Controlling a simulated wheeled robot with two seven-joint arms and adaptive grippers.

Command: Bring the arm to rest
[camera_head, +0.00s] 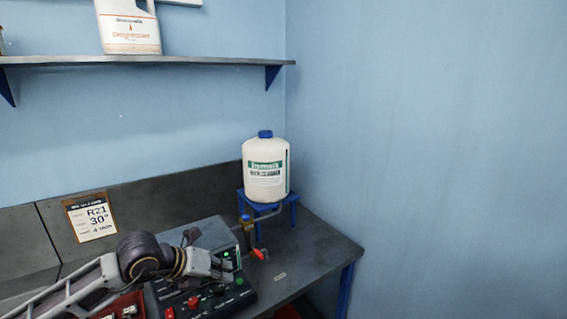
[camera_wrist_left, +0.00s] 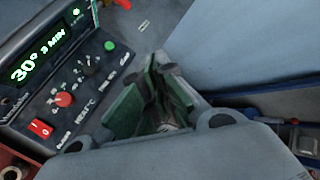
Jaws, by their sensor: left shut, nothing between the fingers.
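My left arm comes in from the left in the head view, and its gripper (camera_head: 222,266) is over the right part of a dark control unit. In the left wrist view my left gripper (camera_wrist_left: 165,88) has its fingers together with nothing held, in front of the unit's panel. The control unit (camera_wrist_left: 72,82) has a green display reading 30° and 3 MIN, a red knob, a red switch and a green button. It also shows in the head view (camera_head: 238,298), partly hidden by my arm. My right gripper is not in view.
The grey bench (camera_head: 322,256) is clear at right. A shelf (camera_head: 200,61) holds a degreaser bottle (camera_head: 128,28). A card (camera_head: 91,217) reads R21, 30°.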

